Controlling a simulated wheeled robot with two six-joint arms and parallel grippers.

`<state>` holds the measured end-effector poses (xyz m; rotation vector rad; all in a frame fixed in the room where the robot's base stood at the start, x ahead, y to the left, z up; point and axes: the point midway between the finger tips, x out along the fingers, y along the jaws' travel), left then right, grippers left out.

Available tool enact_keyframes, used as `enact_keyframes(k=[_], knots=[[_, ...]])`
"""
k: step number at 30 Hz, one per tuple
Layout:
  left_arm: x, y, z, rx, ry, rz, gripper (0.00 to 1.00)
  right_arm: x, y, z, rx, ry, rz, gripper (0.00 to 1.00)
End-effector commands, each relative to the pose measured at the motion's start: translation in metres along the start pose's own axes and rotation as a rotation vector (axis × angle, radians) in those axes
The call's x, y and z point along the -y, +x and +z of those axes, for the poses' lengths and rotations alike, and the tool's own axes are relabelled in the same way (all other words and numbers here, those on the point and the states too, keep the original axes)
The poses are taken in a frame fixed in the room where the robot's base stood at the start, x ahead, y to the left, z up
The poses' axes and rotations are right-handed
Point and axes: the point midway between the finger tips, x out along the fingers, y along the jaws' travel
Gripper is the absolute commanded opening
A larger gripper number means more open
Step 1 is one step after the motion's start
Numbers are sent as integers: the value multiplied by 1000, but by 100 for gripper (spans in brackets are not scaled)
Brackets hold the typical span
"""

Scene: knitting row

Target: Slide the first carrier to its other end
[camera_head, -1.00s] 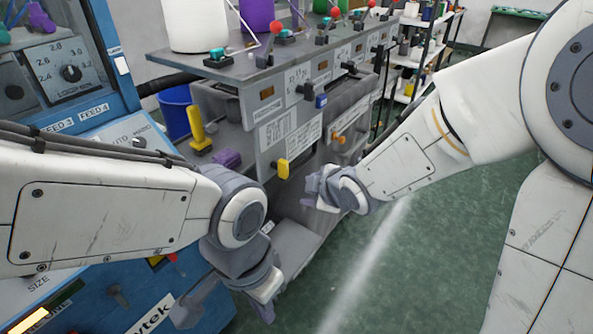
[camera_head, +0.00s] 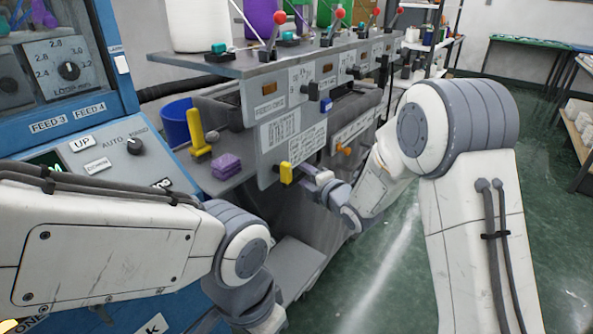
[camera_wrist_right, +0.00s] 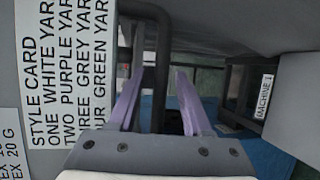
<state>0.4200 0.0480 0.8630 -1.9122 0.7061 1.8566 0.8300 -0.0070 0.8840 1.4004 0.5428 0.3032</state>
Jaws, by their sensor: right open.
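A yellow block (camera_head: 286,172), which looks like a carrier, sticks out low on the front of the grey knitting machine (camera_head: 268,150). An orange knob (camera_head: 347,150) sits farther along the same front. I cannot tell for sure which part is the first carrier. My right gripper (camera_head: 312,177) is just right of the yellow block; I cannot tell whether they touch.
A style card (camera_wrist_right: 68,70) is on a panel left of the right fingers. Yarn cones (camera_head: 263,18) and red-tipped levers (camera_head: 280,17) stand on the machine's top. Green floor (camera_head: 390,270) is open at right.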

Motion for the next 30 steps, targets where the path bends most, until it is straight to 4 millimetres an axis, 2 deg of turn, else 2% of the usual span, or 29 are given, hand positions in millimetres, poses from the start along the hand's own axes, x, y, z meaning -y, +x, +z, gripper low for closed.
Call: enact_keyframes(k=[3,6,15,16,19,20,30], knots=[[0,-1,0,0,0,0,0,0,15,0,0,0,0,50],[0,-2,0,0,0,0,0,0,22,0,1,1,0,50],[0,-2,0,0,0,0,0,0,25,0,1,2,0,50],[0,-2,0,0,0,0,0,0,25,0,1,2,0,46],[0,-2,0,0,0,0,0,0,25,0,1,2,0,7],[0,-2,0,0,0,0,0,0,25,0,1,2,0,0],[0,-1,0,0,0,0,0,0,24,1,1,2,-1,0]])
